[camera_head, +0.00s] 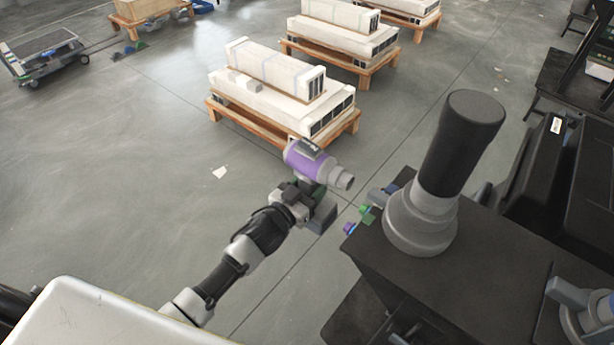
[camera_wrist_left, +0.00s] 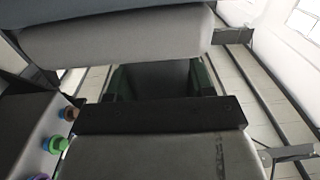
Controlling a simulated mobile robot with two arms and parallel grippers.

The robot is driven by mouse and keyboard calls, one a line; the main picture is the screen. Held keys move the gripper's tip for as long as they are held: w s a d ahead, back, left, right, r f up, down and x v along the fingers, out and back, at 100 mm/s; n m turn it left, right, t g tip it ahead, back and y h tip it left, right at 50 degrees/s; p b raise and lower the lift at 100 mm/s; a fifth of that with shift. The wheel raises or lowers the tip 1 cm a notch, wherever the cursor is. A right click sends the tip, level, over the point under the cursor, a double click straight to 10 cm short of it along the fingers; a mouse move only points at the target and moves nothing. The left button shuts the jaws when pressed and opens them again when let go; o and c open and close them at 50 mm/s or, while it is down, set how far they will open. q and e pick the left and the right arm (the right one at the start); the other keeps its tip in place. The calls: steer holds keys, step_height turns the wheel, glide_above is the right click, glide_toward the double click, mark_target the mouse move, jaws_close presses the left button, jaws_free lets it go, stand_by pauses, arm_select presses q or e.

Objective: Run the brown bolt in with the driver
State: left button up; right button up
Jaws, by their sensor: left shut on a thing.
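The driver (camera_head: 307,160) has a purple body and a grey nose. My left gripper (camera_head: 301,195) is shut on its handle and holds it in the air. In the head view the nose points right, towards the black housing, with a visible gap. In the left wrist view the brown bolt (camera_wrist_left: 70,113) sticks out of the dark face at the left, apart from the driver's grey body (camera_wrist_left: 120,38). I cannot make out the brown bolt in the head view. A green bolt (camera_head: 367,212) and a purple bolt (camera_head: 349,228) stick out of the housing's side.
The black housing (camera_head: 455,285) carries a dark column on a grey stepped collar (camera_head: 421,222). A pale rounded surface (camera_head: 90,315) is at the lower left. Pallets with pale boxes (camera_head: 270,100) stand behind on the grey floor. The floor left of my arm is mostly clear.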

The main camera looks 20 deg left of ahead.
mark_target(330, 202)
arm_select(q)
steer(key=w, duration=0.1)
steer(key=w+a, duration=0.1)
steer(key=shift+w+a+f, duration=0.1)
steer(key=shift+w+f, duration=0.1)
steer(key=shift+w, duration=0.2)
steer(key=shift+w+a+f, duration=0.1)
steer(key=shift+w, duration=0.2)
steer(key=shift+d, duration=0.35)
steer(key=d, duration=0.1)
steer(key=s+d, duration=0.1)
steer(key=d, duration=0.2)
steer(key=shift+s+b, duration=0.3)
steer(key=shift+s, duration=0.1)
steer(key=shift+s+d, duration=0.3)
steer(key=shift+d, duration=0.45)
arm_select(e)
steer(key=shift+w+a+f, duration=0.2)
steer(key=shift+w+a, duration=0.05)
steer(key=shift+w, duration=0.05)
steer(key=shift+d, duration=0.2)
arm_select(q)
steer(key=shift+p, duration=0.3)
arm_select(e)
steer(key=shift+r, duration=0.2)
arm_select(q)
steer(key=shift+s+d, duration=0.15)
arm_select(e)
steer(key=shift+a, duration=0.1)
